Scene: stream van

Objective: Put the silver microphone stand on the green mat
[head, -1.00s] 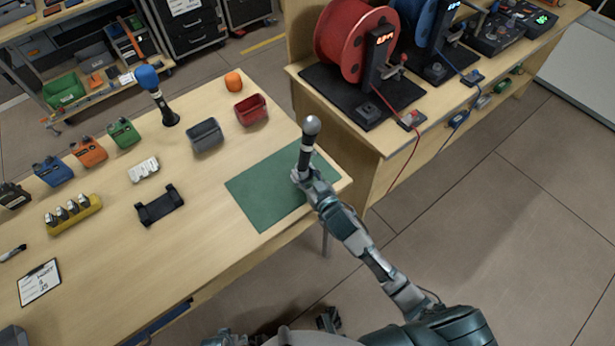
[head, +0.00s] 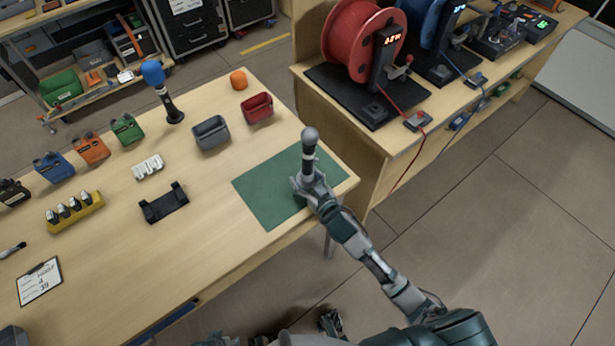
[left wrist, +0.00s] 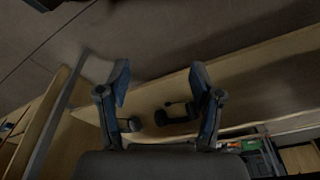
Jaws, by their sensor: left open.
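The silver microphone stand (head: 309,152) is upright at the right part of the green mat (head: 263,195), with its round grey head up. My right gripper (head: 304,187) is shut around its lower part, over the mat. The hand hides the foot of the stand, so I cannot tell whether it touches the mat. My left gripper (left wrist: 160,85) shows in the left wrist view with its fingers wide apart and nothing between them.
A grey bin (head: 211,134), a red bin (head: 257,108) and a black cradle (head: 164,203) stand left of the mat. A blue-topped microphone stand (head: 160,90) is further back. A bench with cable reels (head: 362,45) adjoins on the right. The mat's left part is bare.

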